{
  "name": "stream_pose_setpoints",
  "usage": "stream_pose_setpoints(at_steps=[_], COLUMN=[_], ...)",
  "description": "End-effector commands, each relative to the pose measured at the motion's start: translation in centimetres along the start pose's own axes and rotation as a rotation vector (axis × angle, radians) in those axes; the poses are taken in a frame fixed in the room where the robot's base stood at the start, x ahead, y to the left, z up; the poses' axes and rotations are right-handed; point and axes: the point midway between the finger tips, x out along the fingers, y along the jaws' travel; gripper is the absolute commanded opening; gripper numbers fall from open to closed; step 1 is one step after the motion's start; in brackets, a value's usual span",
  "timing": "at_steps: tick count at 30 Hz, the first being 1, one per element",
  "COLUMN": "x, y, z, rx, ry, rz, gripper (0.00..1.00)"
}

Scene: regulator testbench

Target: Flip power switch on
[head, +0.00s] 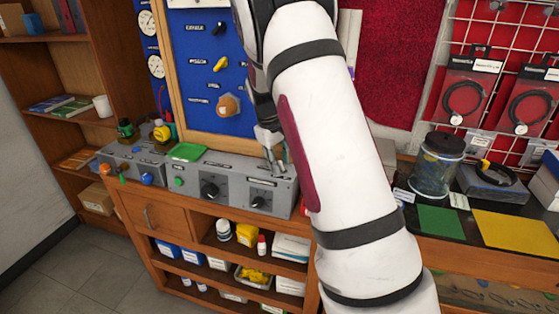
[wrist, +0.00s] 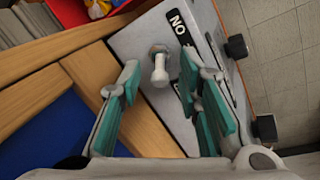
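The power switch (wrist: 160,66) is a small pale toggle lever on top of a grey metal box, next to a black label (wrist: 182,38) with white letters reading "NO" as seen. In the wrist view it stands between and just beyond the fingertips. My gripper (wrist: 160,88) is open, one teal-padded finger on each side of the lever, with nothing held. In the head view my gripper (head: 270,150) is over the right end of the grey control box (head: 222,180), partly hidden by my arm. The lever cannot be made out there.
A blue panel (head: 195,50) in a wooden frame stands behind the box. A green tray (head: 187,151) lies on top of the box. A glass jar (head: 436,170) and yellow and green mats stand to the right. Black knobs (wrist: 236,46) stick out from the box front.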

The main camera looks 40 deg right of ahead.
Motion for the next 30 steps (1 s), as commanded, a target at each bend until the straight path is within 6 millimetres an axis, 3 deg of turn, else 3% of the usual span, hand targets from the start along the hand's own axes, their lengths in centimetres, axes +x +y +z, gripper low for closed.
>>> stream_pose_setpoints(at_steps=[3,8,20,30], x=[0.0,0.0,-0.1,-0.2], y=[0.0,0.0,0.2,0.8], z=[0.0,0.0,0.2,1.0], rx=[0.000,0.000,0.008,0.046], ry=[0.000,0.000,0.024,0.163], rz=[0.000,0.000,-0.015,-0.103], gripper=[0.32,0.00,0.00,0.00])
